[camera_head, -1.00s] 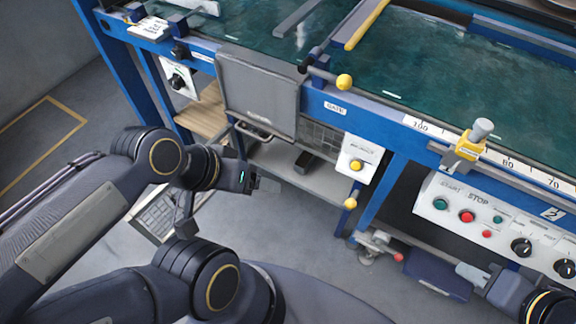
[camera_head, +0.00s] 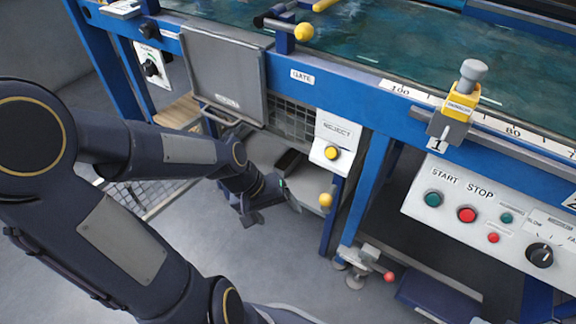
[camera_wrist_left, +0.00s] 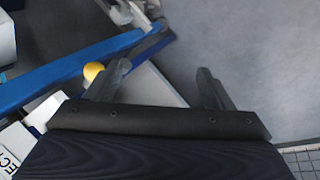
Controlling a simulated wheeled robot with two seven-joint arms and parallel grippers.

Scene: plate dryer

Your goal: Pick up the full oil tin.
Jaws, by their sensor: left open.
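I cannot pick out an oil tin in either view. My left gripper (camera_head: 262,205) is low in front of the machine, beside the grey lower shelf and left of a yellow knob. In the left wrist view its two fingers (camera_wrist_left: 162,82) are spread apart, with nothing between them but the shelf edge and floor beyond. A dark block (camera_head: 289,161) lies on the shelf behind the gripper; it is too small to identify. My right gripper is not in view.
The blue machine frame (camera_head: 372,190) stands ahead, with a reject panel (camera_head: 334,140) and a yellow knob (camera_head: 326,200). A grey clamp with a red ball (camera_head: 388,277) is near the floor. A grey gate plate (camera_head: 225,72) hangs above my gripper. Floor to the front is clear.

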